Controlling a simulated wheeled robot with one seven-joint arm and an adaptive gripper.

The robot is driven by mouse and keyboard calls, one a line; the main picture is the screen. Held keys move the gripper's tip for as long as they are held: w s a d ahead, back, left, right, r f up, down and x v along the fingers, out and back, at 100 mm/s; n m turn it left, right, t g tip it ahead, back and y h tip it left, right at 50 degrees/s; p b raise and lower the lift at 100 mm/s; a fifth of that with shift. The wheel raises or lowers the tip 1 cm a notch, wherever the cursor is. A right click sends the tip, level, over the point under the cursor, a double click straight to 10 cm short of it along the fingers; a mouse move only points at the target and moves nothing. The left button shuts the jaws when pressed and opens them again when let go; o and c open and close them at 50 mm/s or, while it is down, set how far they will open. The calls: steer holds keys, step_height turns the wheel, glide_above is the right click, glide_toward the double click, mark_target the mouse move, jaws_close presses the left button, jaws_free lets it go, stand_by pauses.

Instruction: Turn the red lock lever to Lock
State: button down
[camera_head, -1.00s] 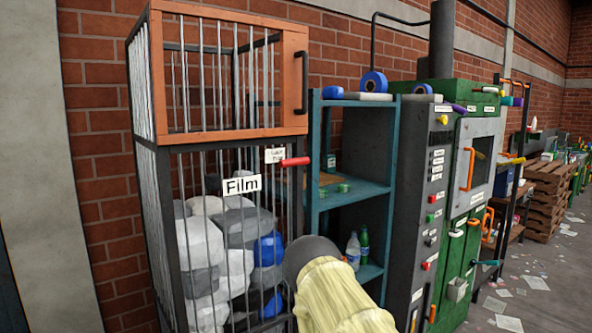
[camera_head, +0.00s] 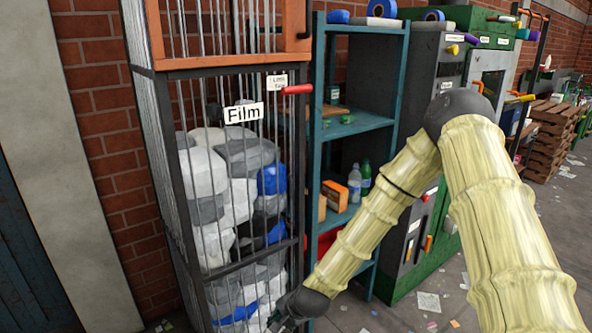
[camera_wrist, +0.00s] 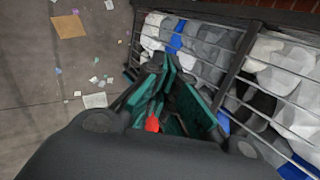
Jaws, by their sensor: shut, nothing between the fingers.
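The red lock lever (camera_head: 297,89) sticks out sideways to the right from the upper right front of the Film cage (camera_head: 222,268). A small white label (camera_head: 277,81) sits just left of it; its print is too small to read surely. My gripper (camera_head: 279,318) is low at the cage's lower right front, well below the lever and partly cut off by the picture edge. In the wrist view my gripper (camera_wrist: 163,64) is shut and empty, its green-padded fingers beside the cage bars. A small red patch shows between the finger links; I cannot tell what it is. The lever is not recognisable there.
The cage holds white, grey and blue bundles behind bars and carries a Film sign (camera_head: 243,113). An orange-framed door (camera_head: 232,52) is above. A teal shelf (camera_head: 360,122) with bottles stands close on the right. Paper scraps lie on the open floor.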

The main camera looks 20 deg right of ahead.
mark_target(293, 89)
steer(key=w+d+r+m+t, duration=0.25)
steer(key=w+r, duration=0.35)
steer(key=r, duration=0.3)
steer(key=w+d+r+m+t+y, duration=0.1)
steer(key=w+d+r+m, duration=0.1)
steer(key=w+r+m, duration=0.45)
steer(key=w+d+r+t, duration=0.25)
steer(key=w+r, duration=0.25)
steer(key=r, duration=0.5)
steer(key=w+d+r+m+t, duration=0.1)
steer(key=d+r, duration=0.3)
steer(key=r, duration=0.4)
steer(key=w+d+r+m+t, duration=0.1)
steer(key=d+r+m, duration=0.3)
steer(key=r, duration=0.5)
steer(key=w+d+r+m+t+b, duration=0.1)
steer(key=d+r+m, duration=0.2)
steer(key=r, duration=0.5)
steer(key=shift+d+r, duration=0.25)
steer(key=shift+d, duration=0.35)
steer(key=shift+w, duration=0.15)
steer(key=w+a+r+p, duration=0.2)
steer(key=w+p, duration=0.3)
steer(key=w, duration=0.3)
steer(key=shift+w+a+r, duration=0.2)
steer(key=shift+w, duration=0.1)
